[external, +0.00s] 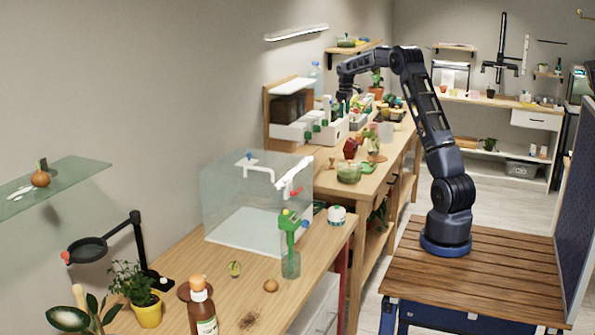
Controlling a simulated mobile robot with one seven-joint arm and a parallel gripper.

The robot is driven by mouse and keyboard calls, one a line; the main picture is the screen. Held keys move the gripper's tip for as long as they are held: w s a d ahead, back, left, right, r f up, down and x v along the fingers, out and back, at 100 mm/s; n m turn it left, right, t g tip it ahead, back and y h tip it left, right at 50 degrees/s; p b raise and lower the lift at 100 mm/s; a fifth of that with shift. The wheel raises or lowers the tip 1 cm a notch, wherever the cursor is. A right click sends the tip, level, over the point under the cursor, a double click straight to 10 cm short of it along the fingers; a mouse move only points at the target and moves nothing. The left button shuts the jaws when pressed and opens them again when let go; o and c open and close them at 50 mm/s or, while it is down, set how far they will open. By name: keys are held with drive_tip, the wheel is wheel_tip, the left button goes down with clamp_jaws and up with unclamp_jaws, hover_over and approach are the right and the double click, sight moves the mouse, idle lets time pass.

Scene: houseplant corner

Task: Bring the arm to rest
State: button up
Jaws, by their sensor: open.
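My arm stands on the slatted wooden top (480,285) at the right. It rises from its base, bends at the top, and reaches left over the far workbench. My gripper (344,100) points down at the far end of the arm, above the crowded bench area by the white bins. It is small in the picture and partly lost against the things behind it. It is open, and I see nothing held in it.
The clear box (255,195) stands on the near bench. White bins (300,130), a green bowl (348,172) and red items (350,148) crowd the far bench. A wall shelf (352,47) is close above the arm. A blue panel (580,215) borders the right.

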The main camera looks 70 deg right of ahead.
drive_tip(key=s+a+r+t, duration=0.1)
drive_tip(key=a+r, duration=0.5)
drive_tip(key=a, duration=0.4)
drive_tip(key=a+r, duration=0.5)
drive_tip(key=a, duration=0.5)
drive_tip(key=s+a+r+t, duration=0.1)
drive_tip(key=s+a+r, duration=0.25)
drive_tip(key=a, duration=0.45)
drive_tip(key=s+a+r, duration=0.2)
drive_tip(key=s+a, duration=0.2)
drive_tip(key=a, duration=0.5)
drive_tip(key=s+a+t, duration=0.1)
drive_tip(key=s+a, duration=1.3)
drive_tip(key=s+a+f, duration=0.4)
drive_tip(key=s, duration=0.3)
drive_tip(key=s+a+f+t, duration=0.1)
drive_tip(key=s+a+f, duration=0.3)
drive_tip(key=s, duration=0.2)
drive_tip(key=shift+s+a, duration=0.15)
drive_tip(key=shift+s, duration=0.25)
drive_tip(key=shift+r, duration=0.1)
drive_tip(key=shift+c, duration=0.3)
